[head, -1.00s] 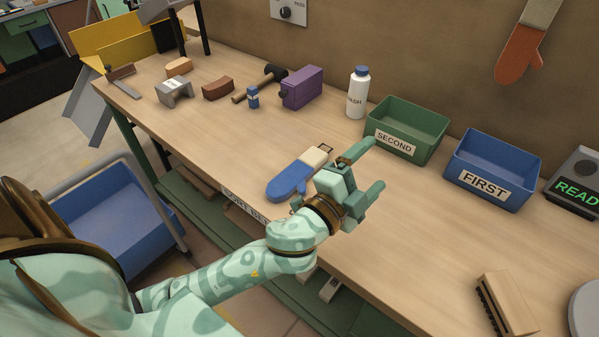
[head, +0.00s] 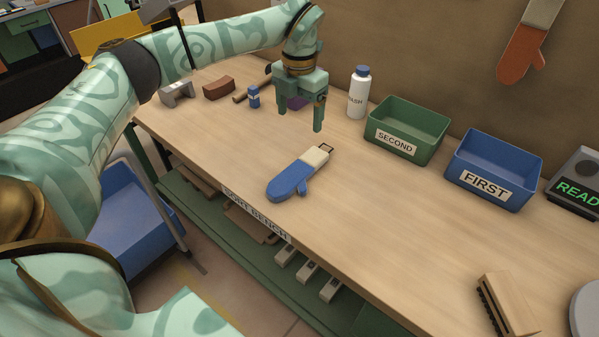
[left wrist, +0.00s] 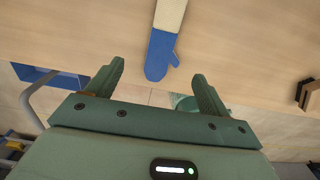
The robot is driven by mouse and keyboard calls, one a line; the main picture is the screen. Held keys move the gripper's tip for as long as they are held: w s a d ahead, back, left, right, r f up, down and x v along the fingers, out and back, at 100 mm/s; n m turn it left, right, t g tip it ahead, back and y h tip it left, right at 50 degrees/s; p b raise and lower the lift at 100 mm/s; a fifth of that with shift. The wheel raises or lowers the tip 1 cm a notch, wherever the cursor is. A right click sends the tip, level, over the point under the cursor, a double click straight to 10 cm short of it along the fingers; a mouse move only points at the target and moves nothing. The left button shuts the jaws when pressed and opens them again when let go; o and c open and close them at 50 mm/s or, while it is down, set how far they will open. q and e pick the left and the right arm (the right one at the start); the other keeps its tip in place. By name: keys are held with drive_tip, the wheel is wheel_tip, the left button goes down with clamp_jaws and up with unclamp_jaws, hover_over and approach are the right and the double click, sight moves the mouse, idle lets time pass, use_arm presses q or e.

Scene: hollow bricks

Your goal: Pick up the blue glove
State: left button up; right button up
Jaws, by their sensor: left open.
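The blue glove (head: 290,180) lies flat on the wooden bench, with a cream cuff and a small loop at its upper right end. My left gripper (head: 300,118) hangs above the bench beyond the glove, fingers pointing down, open and empty. It is apart from the glove. In the left wrist view the glove (left wrist: 161,54) shows ahead of the two spread fingers (left wrist: 160,85), its cuff cut off by the top edge. My right gripper is in neither view.
A green bin (head: 408,130) marked SECOND and a blue bin (head: 493,170) marked FIRST stand at the back right. A white bottle (head: 358,95) stands left of them. A purple object is partly hidden behind my gripper. The bench around the glove is clear.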

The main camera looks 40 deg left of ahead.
use_arm(q)
drive_tip(key=b, duration=0.3)
hover_over(302, 166)
wheel_tip(302, 166, down, 11)
drive_tip(key=shift+s+a+r, duration=0.1)
drive_tip(key=shift+s+a, duration=0.05)
drive_tip(key=f+b, duration=0.2)
drive_tip(key=f, duration=0.3)
drive_tip(key=shift+d+f, duration=0.2)
drive_tip(key=shift+r, duration=0.15)
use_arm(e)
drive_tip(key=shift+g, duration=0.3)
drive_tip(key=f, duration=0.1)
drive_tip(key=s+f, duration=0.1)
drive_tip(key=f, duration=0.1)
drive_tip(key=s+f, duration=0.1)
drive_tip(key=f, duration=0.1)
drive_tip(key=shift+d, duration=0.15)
use_arm(q)
drive_tip(key=c, duration=1.1)
